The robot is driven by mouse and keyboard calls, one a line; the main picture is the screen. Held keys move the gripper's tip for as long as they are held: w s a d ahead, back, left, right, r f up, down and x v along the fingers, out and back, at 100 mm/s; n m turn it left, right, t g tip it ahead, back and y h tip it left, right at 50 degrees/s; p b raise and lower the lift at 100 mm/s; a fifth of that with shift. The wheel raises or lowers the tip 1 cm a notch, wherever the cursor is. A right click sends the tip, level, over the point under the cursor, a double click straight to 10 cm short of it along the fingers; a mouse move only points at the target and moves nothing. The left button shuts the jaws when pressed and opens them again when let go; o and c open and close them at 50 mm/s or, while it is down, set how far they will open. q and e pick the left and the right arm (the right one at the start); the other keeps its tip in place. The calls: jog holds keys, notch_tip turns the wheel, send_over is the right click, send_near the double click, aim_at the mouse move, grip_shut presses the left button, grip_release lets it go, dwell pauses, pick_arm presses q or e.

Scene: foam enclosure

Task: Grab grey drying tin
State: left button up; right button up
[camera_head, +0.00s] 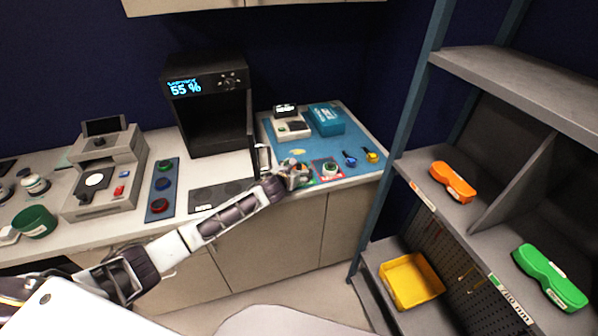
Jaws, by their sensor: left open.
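I cannot pick out the grey drying tin with certainty. A small round pale item with a dark green middle (331,169) sits on a red-edged square on the blue mat (283,151), and it may be the tin. My left gripper (305,174) is open, just left of that item at the mat's front part. The gap between them is too small to judge. The fingertips are small and partly blend with things on the mat. My right gripper is not in view.
A black oven (205,105) with a lit display stands open left of the mat. A boxy grey device (105,172) and a green bowl (36,222) are further left. A grey shelf (520,85) on the right bears orange (452,182) and green cases (550,277).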

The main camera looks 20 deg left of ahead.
pick_arm(q)
jog(key=c, duration=1.1)
jog(key=shift+r, duration=0.1)
notch_tip(320, 180, up, 18)
jog(key=shift+f, duration=0.1)
dwell(0.7)
